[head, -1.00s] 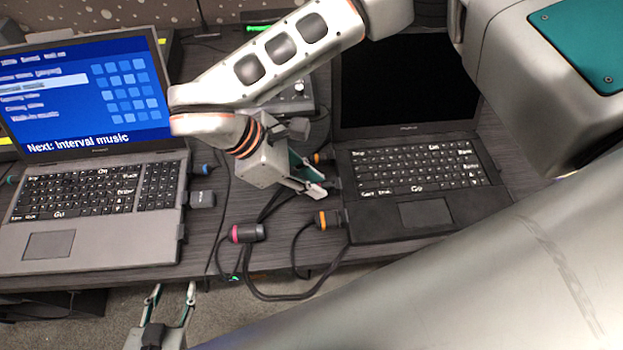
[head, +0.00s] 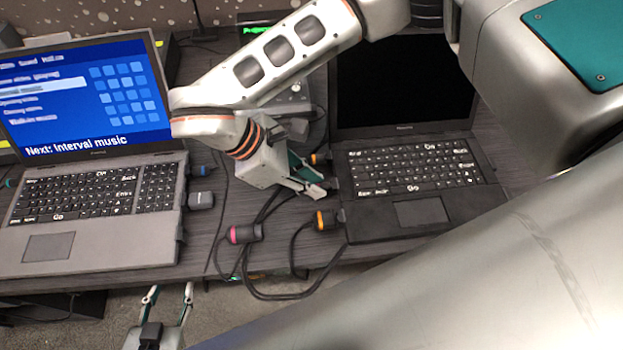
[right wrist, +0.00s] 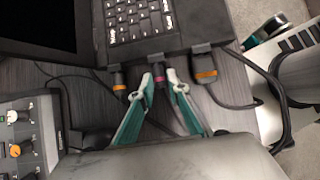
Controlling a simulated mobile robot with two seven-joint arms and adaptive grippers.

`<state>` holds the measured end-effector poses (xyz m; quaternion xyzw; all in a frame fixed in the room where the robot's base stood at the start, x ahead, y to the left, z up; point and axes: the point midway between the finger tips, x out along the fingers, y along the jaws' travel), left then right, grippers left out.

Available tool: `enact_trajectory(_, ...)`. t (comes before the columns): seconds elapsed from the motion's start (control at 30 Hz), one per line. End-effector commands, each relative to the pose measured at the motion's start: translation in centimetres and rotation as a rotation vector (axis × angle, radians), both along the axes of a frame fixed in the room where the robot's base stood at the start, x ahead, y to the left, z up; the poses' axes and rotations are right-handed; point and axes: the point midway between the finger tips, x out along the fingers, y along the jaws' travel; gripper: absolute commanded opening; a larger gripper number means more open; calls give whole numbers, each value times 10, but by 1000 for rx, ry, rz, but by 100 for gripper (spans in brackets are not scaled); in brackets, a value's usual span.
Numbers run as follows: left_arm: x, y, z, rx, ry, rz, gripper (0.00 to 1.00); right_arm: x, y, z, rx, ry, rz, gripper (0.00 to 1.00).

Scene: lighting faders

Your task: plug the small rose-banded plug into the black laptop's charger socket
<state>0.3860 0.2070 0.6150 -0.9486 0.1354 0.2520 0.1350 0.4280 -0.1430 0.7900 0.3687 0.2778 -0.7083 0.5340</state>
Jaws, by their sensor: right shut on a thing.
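The black laptop (head: 420,215) stands open on the right of the desk, and its side edge also shows in the right wrist view (right wrist: 175,43). My right gripper (right wrist: 160,76) is shut on the small rose-banded plug (right wrist: 160,98), at that edge between two orange-banded plugs. The plug's front end is at the laptop's edge; I cannot tell how deep it sits in a socket. In the head view the right gripper (head: 322,190) hides most of this plug. My left gripper (head: 168,291) is open and empty, low in front of the desk.
Orange-banded plugs (right wrist: 120,86) and (right wrist: 206,76) flank the gripper closely. A larger pink-banded connector (head: 245,233) lies on the desk among looping black cables. A grey laptop (head: 90,215) stands at left. A fader console (right wrist: 25,140) is near the right gripper.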

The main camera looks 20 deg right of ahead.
Motion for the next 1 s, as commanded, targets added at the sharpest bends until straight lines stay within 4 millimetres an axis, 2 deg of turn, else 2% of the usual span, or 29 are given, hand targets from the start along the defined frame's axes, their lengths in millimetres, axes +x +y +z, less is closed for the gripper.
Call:
enact_trajectory(0.6, 5, 0, 11, 0, -16, 0, 40, -1, -4, 1, -2, -1, -2, 0)
enact_trajectory(1.0, 5, 0, 11, 0, -16, 0, 40, -1, -5, 0, -5, 1, -4, 0)
